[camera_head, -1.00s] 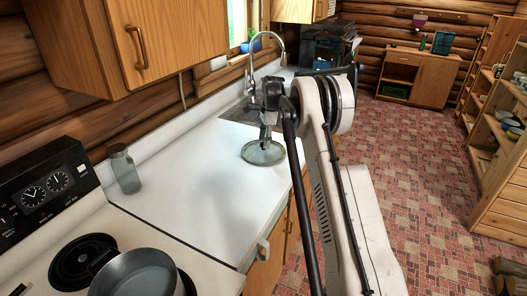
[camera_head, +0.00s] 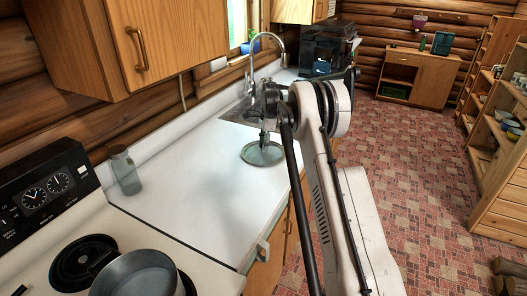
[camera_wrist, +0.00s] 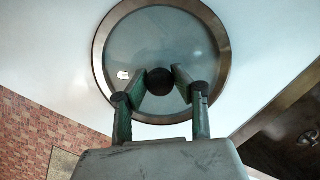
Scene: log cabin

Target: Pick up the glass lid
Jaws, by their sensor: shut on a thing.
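The glass lid (camera_head: 262,154) is round and clear with a metal rim, at the right front part of the white counter near the sink. In the wrist view the glass lid (camera_wrist: 160,45) fills the upper middle, with a dark round knob (camera_wrist: 160,81) at its centre. My gripper (camera_head: 264,137) is over the lid's middle. In the wrist view my gripper (camera_wrist: 160,84) has its two fingers on either side of the knob, shut on it. I cannot tell whether the lid touches the counter.
A stove with a pan (camera_head: 138,274) is at the lower left. A glass jar (camera_head: 123,170) stands on the counter (camera_head: 190,190) by the wall. A sink with a faucet (camera_head: 268,45) lies behind the lid. The counter between jar and lid is clear.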

